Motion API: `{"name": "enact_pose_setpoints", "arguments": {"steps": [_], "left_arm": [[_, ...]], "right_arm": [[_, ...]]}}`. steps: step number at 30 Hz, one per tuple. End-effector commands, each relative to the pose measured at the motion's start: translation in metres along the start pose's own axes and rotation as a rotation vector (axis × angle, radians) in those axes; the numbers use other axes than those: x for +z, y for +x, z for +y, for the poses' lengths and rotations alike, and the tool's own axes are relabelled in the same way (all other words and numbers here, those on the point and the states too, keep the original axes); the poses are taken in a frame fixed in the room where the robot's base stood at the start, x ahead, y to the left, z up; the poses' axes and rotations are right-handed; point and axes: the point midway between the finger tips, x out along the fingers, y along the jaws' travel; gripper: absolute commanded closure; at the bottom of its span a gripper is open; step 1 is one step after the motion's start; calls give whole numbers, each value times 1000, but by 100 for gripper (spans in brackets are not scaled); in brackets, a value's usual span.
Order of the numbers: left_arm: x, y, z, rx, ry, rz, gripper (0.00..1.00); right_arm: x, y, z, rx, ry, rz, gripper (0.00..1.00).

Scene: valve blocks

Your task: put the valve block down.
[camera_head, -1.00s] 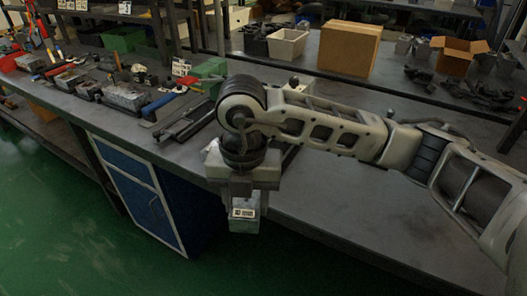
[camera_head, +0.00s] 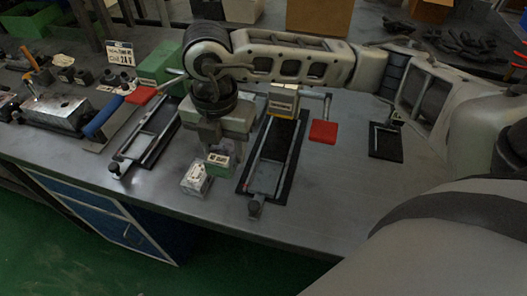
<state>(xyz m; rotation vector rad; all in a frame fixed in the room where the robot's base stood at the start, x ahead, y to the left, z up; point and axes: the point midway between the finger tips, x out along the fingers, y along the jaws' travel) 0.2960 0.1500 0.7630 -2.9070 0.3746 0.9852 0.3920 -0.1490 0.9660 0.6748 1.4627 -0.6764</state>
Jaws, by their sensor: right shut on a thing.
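My right gripper (camera_head: 218,152) points down over the bench and is shut on a small grey-green valve block (camera_head: 221,168) with a white label. The fingers and wrist hide much of the block, and I cannot tell whether it touches the bench. A whitish block (camera_head: 196,179) with a dark printed label sits on the bench just left of the held block. My left gripper is not in view.
Another rail fixture (camera_head: 148,143) lies to the left, near a green block (camera_head: 161,61) and a red handle (camera_head: 141,95). A grey metal block (camera_head: 57,115) and tools lie farther left. A small black frame (camera_head: 385,142) lies right. Bare bench (camera_head: 335,190) lies right of the fixture.

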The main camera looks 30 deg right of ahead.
Motion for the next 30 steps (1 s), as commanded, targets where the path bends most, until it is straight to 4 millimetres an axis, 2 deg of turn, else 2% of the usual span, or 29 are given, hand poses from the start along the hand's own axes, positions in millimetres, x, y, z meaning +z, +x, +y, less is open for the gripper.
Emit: {"name": "enact_pose_setpoints", "arguments": {"steps": [1, 4, 6, 12, 17, 20, 25, 30], "left_arm": [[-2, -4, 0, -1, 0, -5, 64], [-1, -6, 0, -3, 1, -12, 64], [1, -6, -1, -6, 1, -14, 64], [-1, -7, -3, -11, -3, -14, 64], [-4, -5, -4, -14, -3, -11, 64], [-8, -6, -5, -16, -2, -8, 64], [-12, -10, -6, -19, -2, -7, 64], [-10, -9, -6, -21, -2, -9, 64]], "right_arm": [[9, 2, -12, -4, 7, -1, 95], [25, 13, -31, -4, 6, -2, 95], [30, 29, -39, -4, 3, 1, 95], [44, 57, -56, 0, 0, 0, 95], [49, 67, -61, 2, 0, -1, 95], [53, 78, -68, -1, 0, 0, 95], [53, 100, -66, 2, 0, 0, 95], [53, 105, -65, 3, -1, -1, 95]]}}
